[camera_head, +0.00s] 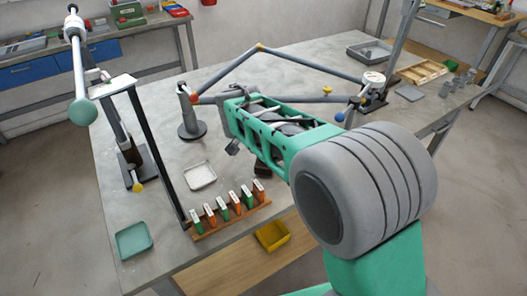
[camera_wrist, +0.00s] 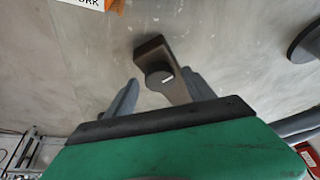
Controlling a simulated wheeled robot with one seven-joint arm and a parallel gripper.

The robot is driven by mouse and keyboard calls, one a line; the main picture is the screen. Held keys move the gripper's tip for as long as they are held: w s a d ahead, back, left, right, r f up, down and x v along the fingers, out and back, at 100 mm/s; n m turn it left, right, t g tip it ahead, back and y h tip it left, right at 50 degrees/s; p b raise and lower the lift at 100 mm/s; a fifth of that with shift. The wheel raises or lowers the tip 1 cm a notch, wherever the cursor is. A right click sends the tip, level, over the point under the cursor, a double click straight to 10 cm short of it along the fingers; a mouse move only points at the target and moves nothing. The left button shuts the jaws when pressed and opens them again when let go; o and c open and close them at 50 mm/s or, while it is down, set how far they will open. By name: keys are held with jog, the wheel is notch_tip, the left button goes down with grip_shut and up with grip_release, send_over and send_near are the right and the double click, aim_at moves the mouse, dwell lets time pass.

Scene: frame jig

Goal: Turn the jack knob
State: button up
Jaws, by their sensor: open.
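In the wrist view a dark brown bracket (camera_wrist: 153,47) stands on the grey table, with a round knob (camera_wrist: 159,78) marked by a short white line. This looks like the jack knob, but I cannot be sure. My gripper (camera_wrist: 160,84) is open, with one grey finger on each side of the knob. I cannot tell whether either finger touches it. In the head view my gripper (camera_head: 248,158) points down over the middle of the table, and my green and grey arm hides much of the area behind it.
Grey frame tubes (camera_head: 305,92) span the table behind my arm. A round-based post (camera_head: 191,130) stands left of my gripper. A white tray (camera_head: 200,176) and a rack of green and orange blocks (camera_head: 231,225) lie nearby. A green tray (camera_head: 133,239) sits at the front left.

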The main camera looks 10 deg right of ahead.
jog(key=v, duration=0.7)
jog(key=shift+a+r, duration=0.15)
jog(key=shift+r, duration=0.2)
jog(key=shift+s, duration=0.2)
jog(key=s+d+f+n+y+p, duration=0.1)
jog(key=s+n, duration=0.3)
jog(key=s, duration=0.4)
jog(key=s+d+f+n+y+p, duration=0.1)
jog(key=s+n, duration=0.3)
jog(key=s, duration=0.5)
jog(key=shift+s+f+y+p, duration=0.2)
jog(key=shift+y+p, duration=0.2)
jog(key=shift+p, duration=0.45)
